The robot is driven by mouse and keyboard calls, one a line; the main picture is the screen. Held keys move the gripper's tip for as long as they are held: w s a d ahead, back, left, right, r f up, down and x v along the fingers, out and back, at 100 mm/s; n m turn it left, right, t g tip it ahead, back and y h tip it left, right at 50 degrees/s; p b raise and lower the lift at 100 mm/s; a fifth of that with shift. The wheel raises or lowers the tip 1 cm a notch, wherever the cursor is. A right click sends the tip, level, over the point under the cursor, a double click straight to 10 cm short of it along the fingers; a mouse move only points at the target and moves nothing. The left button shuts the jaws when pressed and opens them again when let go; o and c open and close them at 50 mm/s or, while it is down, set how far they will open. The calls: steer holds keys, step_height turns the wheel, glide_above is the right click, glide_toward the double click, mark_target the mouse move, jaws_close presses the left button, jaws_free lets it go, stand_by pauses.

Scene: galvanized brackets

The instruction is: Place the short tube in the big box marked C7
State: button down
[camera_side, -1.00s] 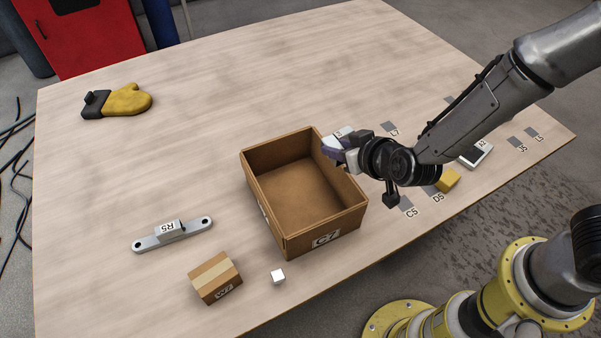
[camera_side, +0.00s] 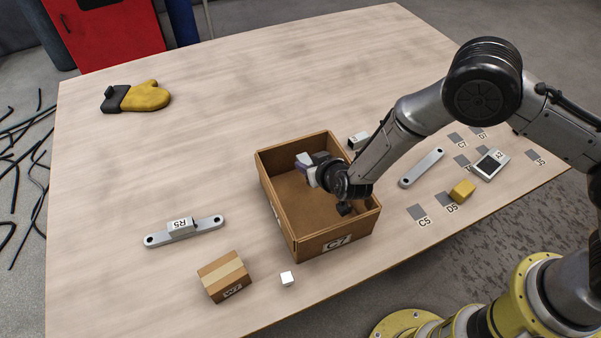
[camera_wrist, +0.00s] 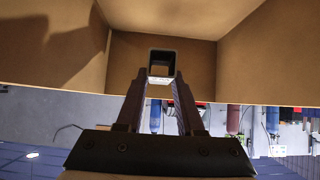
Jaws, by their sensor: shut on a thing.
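The big cardboard box marked C7 (camera_side: 337,243) stands open on the table in the side view. My gripper (camera_side: 308,171) is over the box's open top, inside its outline; its exact height against the rim is hard to tell. It is shut on the short tube, a square hollow grey piece, seen end-on between the fingertips in the wrist view (camera_wrist: 151,62). In the side view the tube is small and partly merged with the fingers. The wrist view also shows the brown box walls (camera_wrist: 262,60) around the tube.
A yellow block (camera_side: 462,190), a device (camera_side: 490,164) and a mitten (camera_side: 140,97) also lie there.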

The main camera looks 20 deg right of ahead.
steer(key=w+f, duration=0.1)
steer(key=w+a+f, duration=0.1)
steer(key=shift+w+f, duration=0.1)
steer(key=shift+f, duration=0.3)
steer(key=shift+w+a+f, duration=0.1)
steer(key=shift+f, duration=1.5)
steer(key=shift+f, duration=0.15)
steer(key=c, duration=0.5)
jaws_free()
steer(key=shift+c, duration=0.2)
